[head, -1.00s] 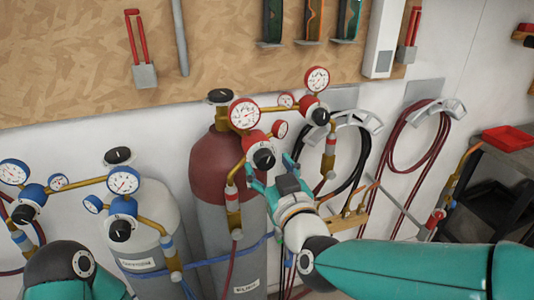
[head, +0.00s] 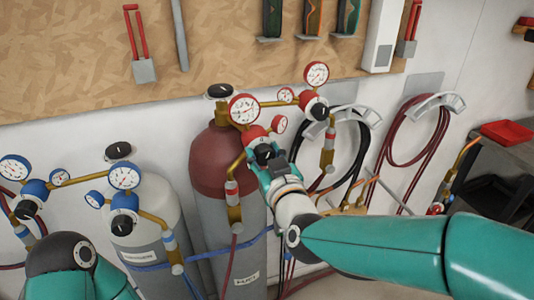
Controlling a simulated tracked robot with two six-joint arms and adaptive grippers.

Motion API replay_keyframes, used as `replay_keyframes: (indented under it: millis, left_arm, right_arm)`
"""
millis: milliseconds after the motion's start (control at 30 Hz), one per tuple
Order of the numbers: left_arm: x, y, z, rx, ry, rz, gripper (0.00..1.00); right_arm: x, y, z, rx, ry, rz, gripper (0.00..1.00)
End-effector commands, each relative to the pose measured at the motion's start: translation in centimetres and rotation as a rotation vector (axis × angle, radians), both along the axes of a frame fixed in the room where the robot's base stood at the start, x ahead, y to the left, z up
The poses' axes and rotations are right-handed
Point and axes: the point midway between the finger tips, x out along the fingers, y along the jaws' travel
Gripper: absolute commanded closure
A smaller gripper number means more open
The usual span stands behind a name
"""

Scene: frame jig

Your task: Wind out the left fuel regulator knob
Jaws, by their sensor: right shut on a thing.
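The left fuel regulator (head: 255,131) is red, with a white-faced gauge (head: 244,109) and a smaller gauge, and sits on the maroon-topped fuel cylinder (head: 212,165). Its black knob (head: 263,152) faces forward and is partly covered by my right gripper. My right gripper (head: 266,162) has its teal fingers around the knob and is shut on it. The far finger contact is hidden. Of my left arm only a teal and dark link shows at the lower left; the left gripper is out of view.
A second red regulator (head: 315,102) with a black knob is close behind, to the right. Blue regulators (head: 124,200) stand on the left, by a grey-white cylinder (head: 158,205). Coiled hoses (head: 392,160) hang on the wall. A dark cart (head: 512,150) with a red tray is at the right.

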Motion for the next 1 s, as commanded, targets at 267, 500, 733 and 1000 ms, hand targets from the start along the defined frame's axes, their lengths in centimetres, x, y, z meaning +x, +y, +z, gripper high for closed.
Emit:
replay_keyframes:
  millis: [267,500,733,1000]
  left_arm:
    - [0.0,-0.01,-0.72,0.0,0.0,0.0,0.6]
    - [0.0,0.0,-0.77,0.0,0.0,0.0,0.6]
    - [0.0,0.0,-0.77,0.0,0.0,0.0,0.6]
    - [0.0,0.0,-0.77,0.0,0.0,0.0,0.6]
  right_arm:
    - [0.0,-0.01,-0.11,-0.129,-0.043,-0.002,0.93]
    - [0.01,0.0,0.01,-0.204,-0.067,-0.002,0.93]
    - [0.01,0.0,0.01,-0.202,-0.066,-0.002,0.48]
    - [0.0,0.02,0.01,-0.202,-0.066,-0.001,0.32]
